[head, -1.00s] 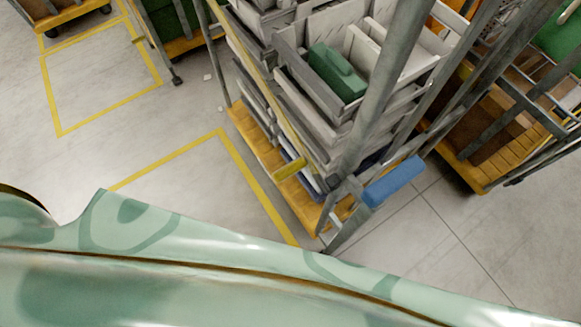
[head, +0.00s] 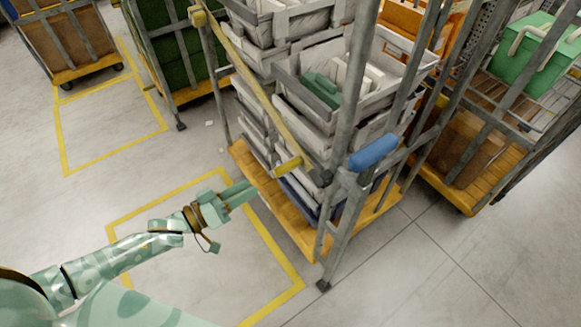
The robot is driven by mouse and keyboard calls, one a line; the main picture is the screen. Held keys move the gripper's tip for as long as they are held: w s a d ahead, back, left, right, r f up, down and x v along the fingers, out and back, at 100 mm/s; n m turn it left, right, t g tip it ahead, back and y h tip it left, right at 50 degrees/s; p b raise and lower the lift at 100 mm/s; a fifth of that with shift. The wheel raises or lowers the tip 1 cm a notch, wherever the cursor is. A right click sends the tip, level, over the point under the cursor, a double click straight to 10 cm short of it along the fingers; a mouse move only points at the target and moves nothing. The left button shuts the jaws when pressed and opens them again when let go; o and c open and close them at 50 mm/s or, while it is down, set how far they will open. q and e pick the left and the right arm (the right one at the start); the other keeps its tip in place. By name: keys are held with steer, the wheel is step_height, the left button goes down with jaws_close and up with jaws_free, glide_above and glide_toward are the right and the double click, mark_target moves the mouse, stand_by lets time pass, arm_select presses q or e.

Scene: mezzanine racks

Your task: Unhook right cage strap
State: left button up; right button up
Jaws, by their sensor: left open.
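A yellow strap (head: 250,92) runs slantwise across the open front of a grey roll cage. Its upper left end is at a yellow fitting (head: 198,18) on the left post. Its lower right end has a yellow grip (head: 288,165) and a dark end piece by the right post (head: 345,190). My left gripper (head: 250,190) reaches in from the lower left, empty and open, with its pale green fingers pointing right. It appears below and left of the yellow grip, apart from it. My right gripper is out of view.
The cage holds stacked grey trays (head: 300,110) on an orange base (head: 285,215). A blue handle (head: 373,152) sits on its right side. Other loaded cages (head: 470,150) stand right and behind left. Yellow floor lines (head: 170,203) mark clear floor in front.

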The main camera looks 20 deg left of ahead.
mark_target(290, 165)
arm_select(q)
steer(key=b+x, duration=0.2)
steer(key=x, duration=1.1)
steer(key=shift+f, duration=0.1)
steer(key=shift+w+d+b, duration=0.25)
steer(key=shift+w+b, duration=0.05)
steer(key=shift+w, duration=0.05)
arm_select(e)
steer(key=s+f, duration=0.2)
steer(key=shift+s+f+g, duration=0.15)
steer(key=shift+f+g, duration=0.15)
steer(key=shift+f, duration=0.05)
arm_select(q)
steer(key=shift+c, duration=0.4)
jaws_close()
